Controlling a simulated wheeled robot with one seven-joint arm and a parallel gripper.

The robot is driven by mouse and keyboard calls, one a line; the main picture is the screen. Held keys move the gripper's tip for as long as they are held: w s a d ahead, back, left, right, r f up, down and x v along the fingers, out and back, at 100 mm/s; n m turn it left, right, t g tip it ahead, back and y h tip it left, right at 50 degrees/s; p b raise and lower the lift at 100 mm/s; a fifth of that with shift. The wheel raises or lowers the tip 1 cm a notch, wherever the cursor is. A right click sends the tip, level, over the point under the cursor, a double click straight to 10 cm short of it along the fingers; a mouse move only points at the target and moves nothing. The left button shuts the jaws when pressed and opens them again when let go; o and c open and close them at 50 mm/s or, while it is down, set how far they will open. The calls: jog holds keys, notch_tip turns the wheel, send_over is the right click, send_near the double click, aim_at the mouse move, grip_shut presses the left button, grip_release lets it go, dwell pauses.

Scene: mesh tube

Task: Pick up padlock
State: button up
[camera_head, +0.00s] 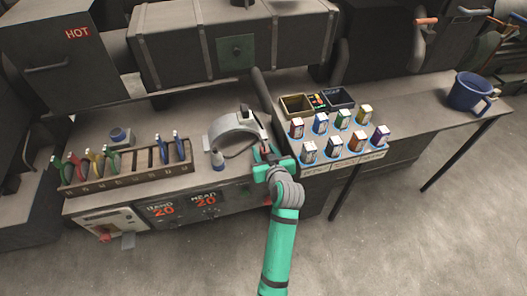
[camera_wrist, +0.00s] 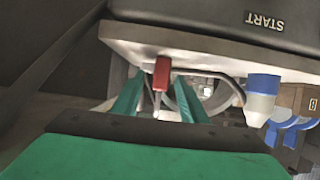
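I cannot make out a clear padlock in either view. My gripper (camera_head: 268,160) is at the front edge of the left bench, beside a grey arched clamp (camera_head: 234,130). In the wrist view my gripper (camera_wrist: 160,85) has its two green fingers apart. A red block (camera_wrist: 162,73) with a thin pale stem shows between the fingers, at or just beyond their tips. I cannot tell what it is, or whether it is touched. The curved metal of the clamp (camera_wrist: 222,97) shows behind it.
A rack (camera_head: 128,168) with coloured-handled tools is left. Several small boxes (camera_head: 320,123) and two bins (camera_head: 296,104) are right. A blue mug (camera_head: 470,92) is far right.

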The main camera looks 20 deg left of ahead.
jog(key=shift+w+a+f, duration=0.15)
jog(key=shift+w+a, duration=0.05)
jog(key=shift+w, duration=0.1)
jog(key=shift+c, duration=0.3)
grip_shut()
